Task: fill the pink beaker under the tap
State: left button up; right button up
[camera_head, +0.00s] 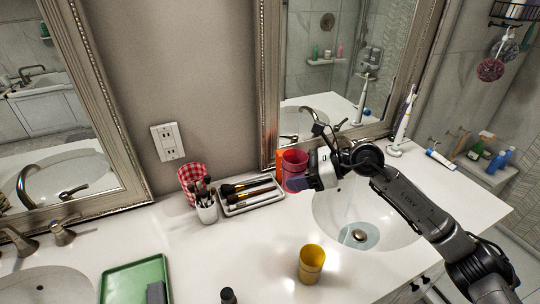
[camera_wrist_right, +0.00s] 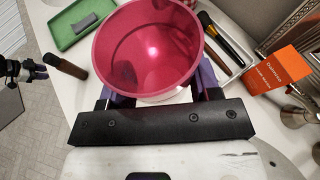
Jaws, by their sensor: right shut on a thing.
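The pink beaker (camera_head: 294,162) is at the left edge of the right basin (camera_head: 395,232), in front of the mirror. My right gripper (camera_head: 301,182) is shut on it. In the right wrist view the beaker (camera_wrist_right: 148,48) is between the purple fingers, its open mouth facing the camera. A bright glint shows inside; I see no clear water level. Metal tap parts (camera_wrist_right: 296,116) show at the right of the wrist view. In the head view my arm hides the right basin's tap. My left gripper (camera_wrist_right: 34,70) shows small at the wrist view's left edge, its jaws unclear.
An orange box (camera_wrist_right: 276,70) stands near the beaker. A brush tray (camera_head: 262,207), a white brush cup (camera_head: 207,213) and a red checked cup (camera_head: 190,172) stand left. A yellow cup (camera_head: 311,263) is in front, a green tray (camera_head: 120,284) front left. An electric toothbrush (camera_head: 404,120) stands right.

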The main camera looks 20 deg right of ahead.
jog(key=s+d+f+m+t+h, duration=0.2)
jog(key=s+d+f, duration=0.1)
jog(key=d+f, duration=0.6)
jog(key=s+d+f+m+t+h, duration=0.15)
jog(key=s+d+f, duration=0.25)
jog(key=d+f, duration=0.45)
jog(key=w+d+f+b, duration=0.1)
jog(key=w+d+b, duration=0.7)
jog(key=w+d, duration=0.1)
jog(key=shift+w+d+b, duration=0.3)
jog(key=shift+w+d, duration=0.1)
jog(key=shift+d, duration=0.1)
jog(key=shift+f+y, duration=0.1)
jog(key=shift+y, duration=0.15)
jog(key=shift+w+d+b, duration=0.75)
jog(key=shift+w+b, duration=0.1)
jog(key=shift+b, duration=0.35)
dwell(1.2)
